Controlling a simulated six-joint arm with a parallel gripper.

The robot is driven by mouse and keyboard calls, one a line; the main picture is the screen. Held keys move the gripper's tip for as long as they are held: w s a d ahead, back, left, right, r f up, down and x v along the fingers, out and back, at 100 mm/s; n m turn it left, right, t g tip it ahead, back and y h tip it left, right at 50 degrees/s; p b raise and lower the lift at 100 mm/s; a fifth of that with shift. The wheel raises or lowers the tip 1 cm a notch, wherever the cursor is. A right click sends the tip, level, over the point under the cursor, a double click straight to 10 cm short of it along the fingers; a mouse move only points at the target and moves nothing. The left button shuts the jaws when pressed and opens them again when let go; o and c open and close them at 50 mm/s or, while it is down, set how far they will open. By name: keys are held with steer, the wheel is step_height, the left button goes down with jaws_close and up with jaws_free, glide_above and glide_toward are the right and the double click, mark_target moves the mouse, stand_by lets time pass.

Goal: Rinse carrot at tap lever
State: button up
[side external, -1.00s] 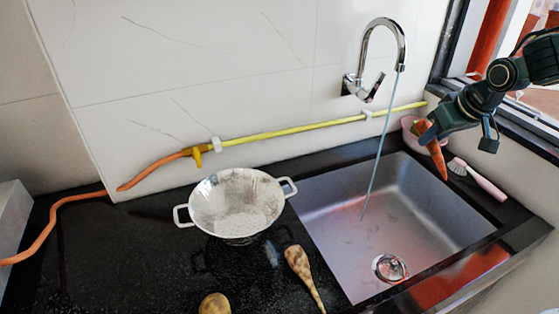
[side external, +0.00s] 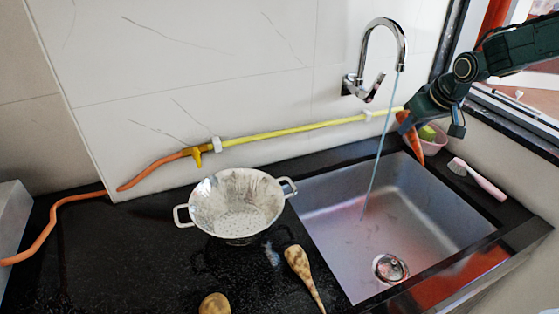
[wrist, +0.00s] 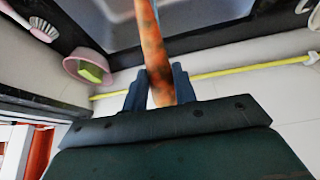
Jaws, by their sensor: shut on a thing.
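The orange carrot (side external: 411,138) is held tip down by my gripper (side external: 405,117) above the back right of the sink. In the wrist view the carrot (wrist: 152,50) sits between the two dark fingers (wrist: 158,88), with dark specks on its skin. The chrome tap (side external: 383,40) is on the wall, its lever (side external: 374,88) angled out beside the spout's base. A thin water stream (side external: 377,150) falls from the spout into the sink (side external: 335,210). The carrot is right of the stream and apart from it.
A pink bowl (side external: 439,143) with a green and yellow thing stands behind the carrot. A pink-handled brush (side external: 480,181) lies on the right ledge. A metal colander (side external: 236,204), a parsnip-like root (side external: 302,270) and a potato (side external: 215,306) are on the black counter. A yellow pipe (side external: 290,131) runs along the wall.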

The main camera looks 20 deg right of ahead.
steer(key=shift+w+d+f, duration=0.1)
steer(key=shift+w+f, duration=0.1)
steer(key=shift+w, duration=0.75)
steer(key=shift+w+d+f, duration=0.1)
steer(key=shift+w+f, duration=0.1)
steer(key=shift+w, duration=0.8)
steer(key=shift+w+d+f, duration=0.1)
steer(key=shift+w+f, duration=0.1)
steer(key=shift+w, duration=0.75)
steer(key=shift+d, duration=0.55)
steer(key=shift+a, duration=0.6)
steer(key=shift+s, duration=0.1)
steer(key=shift+s+a, duration=0.15)
steer(key=shift+s, duration=1.8)
steer(key=shift+s+a, duration=0.15)
steer(key=shift+s, duration=1.75)
steer(key=shift+s+r, duration=0.1)
steer(key=shift+s, duration=0.05)
steer(key=s+r, duration=0.3)
steer(key=s, duration=0.1)
steer(key=shift+s+a+r, duration=0.2)
steer(key=shift+s+r, duration=0.15)
steer(key=shift+r, duration=0.05)
